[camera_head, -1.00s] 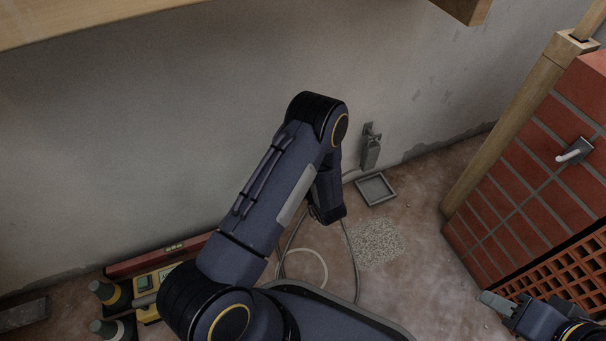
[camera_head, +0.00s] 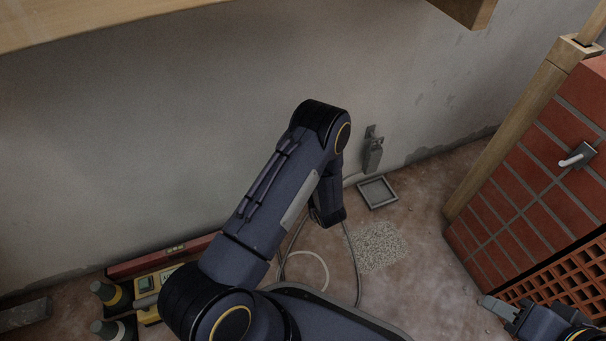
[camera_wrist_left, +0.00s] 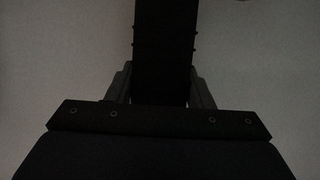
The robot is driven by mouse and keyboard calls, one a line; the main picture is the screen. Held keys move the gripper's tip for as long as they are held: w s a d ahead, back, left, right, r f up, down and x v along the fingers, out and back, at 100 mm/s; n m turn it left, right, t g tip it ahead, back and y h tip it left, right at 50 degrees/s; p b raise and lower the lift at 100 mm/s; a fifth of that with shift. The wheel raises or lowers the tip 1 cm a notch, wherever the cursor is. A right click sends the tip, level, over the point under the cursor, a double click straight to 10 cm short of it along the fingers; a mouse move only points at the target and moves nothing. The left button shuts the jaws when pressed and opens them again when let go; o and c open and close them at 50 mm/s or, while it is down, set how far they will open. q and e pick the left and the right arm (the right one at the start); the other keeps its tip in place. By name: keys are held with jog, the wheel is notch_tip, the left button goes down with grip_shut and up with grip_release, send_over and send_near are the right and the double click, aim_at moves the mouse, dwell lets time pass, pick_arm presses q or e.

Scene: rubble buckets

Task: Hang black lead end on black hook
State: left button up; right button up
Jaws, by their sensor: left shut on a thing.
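My left arm fills the middle of the head view, and its gripper is hidden there. In the left wrist view my left gripper (camera_wrist_left: 163,98) is shut on a wide black block-like thing (camera_wrist_left: 163,45), which runs up out of the picture. It is too dark to tell whether this is the black lead end. No black hook can be made out. A hook with a pale tip (camera_head: 572,160) sticks out of the brick wall at the right. My right gripper (camera_head: 497,306) is low at the right, near the perforated bricks; its jaw gap is unclear.
A brick wall (camera_head: 515,190) with a timber post (camera_head: 510,130) stands at the right. A grey square tray (camera_head: 377,193) and looped cable (camera_head: 356,270) lie on the floor. A red level (camera_head: 160,257) and yellow tool (camera_head: 147,312) are lower left. Timber (camera_head: 90,20) crosses the top.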

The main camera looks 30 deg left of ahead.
dwell(0.4)
pick_arm(q)
jog(key=o, duration=1.1)
jog(key=shift+o, duration=0.2)
jog(key=p+v, duration=0.3)
jog(key=v, duration=0.4)
jog(key=shift+s+d+r, duration=0.2)
jog(key=shift+d+r, duration=0.05)
jog(key=shift+d, duration=0.05)
